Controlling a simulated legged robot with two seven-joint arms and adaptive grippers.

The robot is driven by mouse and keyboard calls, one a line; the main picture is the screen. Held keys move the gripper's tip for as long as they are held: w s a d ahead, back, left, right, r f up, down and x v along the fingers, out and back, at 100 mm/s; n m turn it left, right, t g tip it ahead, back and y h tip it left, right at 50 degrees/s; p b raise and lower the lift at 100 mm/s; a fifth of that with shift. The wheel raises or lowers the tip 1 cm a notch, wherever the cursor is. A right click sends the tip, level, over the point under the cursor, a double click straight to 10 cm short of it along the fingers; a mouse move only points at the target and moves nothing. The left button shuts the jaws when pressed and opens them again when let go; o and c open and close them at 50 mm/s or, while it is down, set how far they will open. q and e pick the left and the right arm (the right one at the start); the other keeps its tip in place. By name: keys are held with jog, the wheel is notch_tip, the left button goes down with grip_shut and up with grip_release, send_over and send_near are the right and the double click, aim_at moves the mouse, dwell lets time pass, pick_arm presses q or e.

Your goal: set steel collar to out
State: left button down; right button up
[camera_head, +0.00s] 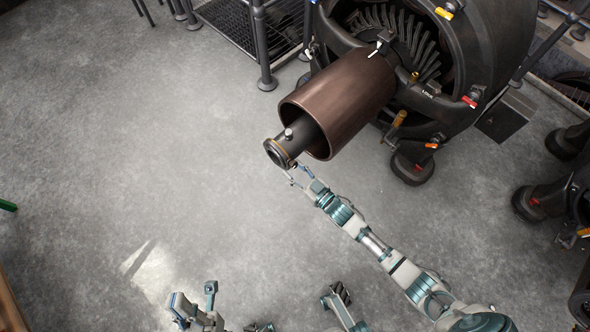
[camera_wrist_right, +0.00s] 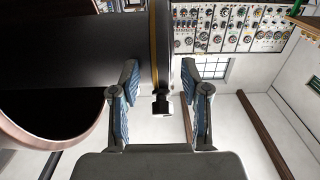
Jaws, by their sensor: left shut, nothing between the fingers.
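The steel collar (camera_head: 278,153) is a dark ring with a thin brass-coloured line at the free end of the shaft, which sticks out of a brown drum (camera_head: 340,100). My right gripper (camera_head: 294,174) is just below the collar. In the right wrist view, its open fingers (camera_wrist_right: 161,90) stand either side of the collar's rim (camera_wrist_right: 160,50), with a small square-ended peg (camera_wrist_right: 162,104) hanging between them. I cannot tell whether either finger touches the collar. My left gripper (camera_head: 195,297) is low in the head view, shut and empty, far from the collar.
The dark machine housing (camera_head: 485,50) with coloured levers fills the upper right. A railing post (camera_head: 264,50) stands left of the drum. A panel of knobs (camera_wrist_right: 225,28) shows behind in the right wrist view.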

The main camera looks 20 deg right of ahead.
jog(key=v, duration=1.2)
dwell(0.3)
